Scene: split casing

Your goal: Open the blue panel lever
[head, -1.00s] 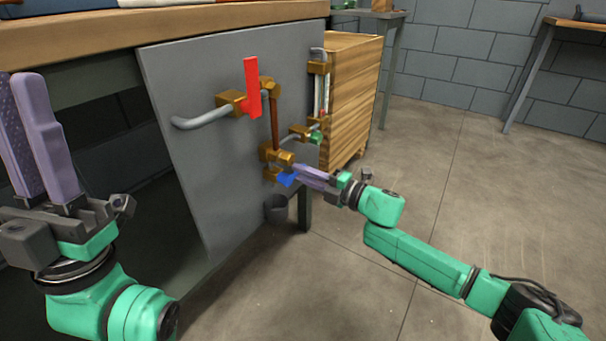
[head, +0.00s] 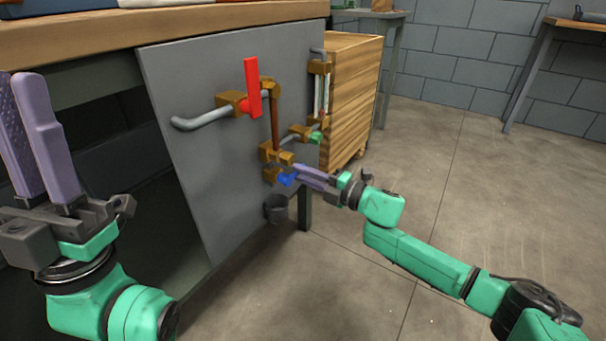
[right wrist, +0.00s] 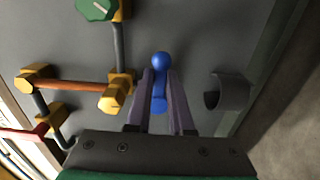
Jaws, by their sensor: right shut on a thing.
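The blue lever (head: 286,179) is on the lower valve of the grey panel (head: 190,150), below the brass fittings. In the right wrist view the blue lever (right wrist: 160,75) has a round end and lies between the two purple fingers. My right gripper (head: 300,176) is shut on it; it also shows in the right wrist view (right wrist: 160,92). The fingers hide part of the lever. My left gripper (head: 32,135) is at the far left, away from the panel. Its two fingers stand upright and close together, and whether they meet is hard to tell.
A red lever (head: 253,88) stands upright on the panel above, by a grey bent pipe. A green knob (head: 316,137) and a brass pipe (head: 275,120) are close by. A dark cup (head: 277,209) is below the lever. A wooden cabinet (head: 350,100) stands behind; the floor at right is clear.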

